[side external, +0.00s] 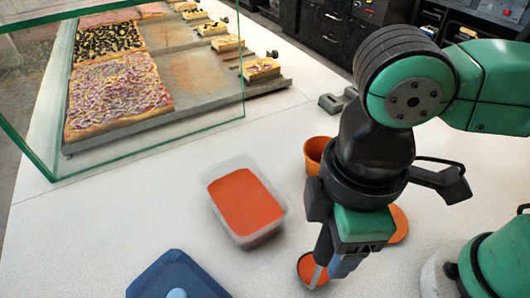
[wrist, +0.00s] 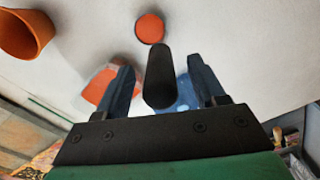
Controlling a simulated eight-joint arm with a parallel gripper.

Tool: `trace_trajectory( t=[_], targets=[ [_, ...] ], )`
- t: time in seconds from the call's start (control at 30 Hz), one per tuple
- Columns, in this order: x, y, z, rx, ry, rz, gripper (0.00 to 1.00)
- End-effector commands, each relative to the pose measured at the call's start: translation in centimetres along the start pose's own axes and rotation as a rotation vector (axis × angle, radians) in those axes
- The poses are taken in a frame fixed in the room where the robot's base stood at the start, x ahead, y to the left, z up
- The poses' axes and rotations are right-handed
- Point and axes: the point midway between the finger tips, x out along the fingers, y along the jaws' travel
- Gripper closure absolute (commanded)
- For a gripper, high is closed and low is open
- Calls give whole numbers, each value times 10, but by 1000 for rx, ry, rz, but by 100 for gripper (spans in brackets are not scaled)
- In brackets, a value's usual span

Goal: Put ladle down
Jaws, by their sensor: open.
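The ladle shows in the wrist view as a thick dark handle (wrist: 158,75) between my two fingers, with a gap on each side. An orange disc (wrist: 150,28) lies beyond its far end, probably the sauce-filled ladle bowl. In the side view my gripper (side external: 338,262) points down just above the white counter, with an orange disc (side external: 307,263) at its tip. The ladle handle is hard to separate from the dark fingers there. My gripper is open around the handle; it also shows in the wrist view (wrist: 165,88).
A clear tub of orange sauce (side external: 245,203) stands left of my gripper, with a blue lid (side external: 160,278) nearer the front. An orange cup (side external: 316,153) stands behind. Another orange piece (side external: 399,222) is partly hidden by my arm. A glass case (side external: 150,145) covers pizzas at left.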

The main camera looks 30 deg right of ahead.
Motion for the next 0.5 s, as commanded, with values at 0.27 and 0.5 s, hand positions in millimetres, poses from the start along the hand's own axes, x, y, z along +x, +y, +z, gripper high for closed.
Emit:
trace_trajectory(
  t=[0.27,0.5],
  targets=[
    [-33,0,0,0,0,0,37],
    [-80,0,0,0,0,0,37]
  ],
)
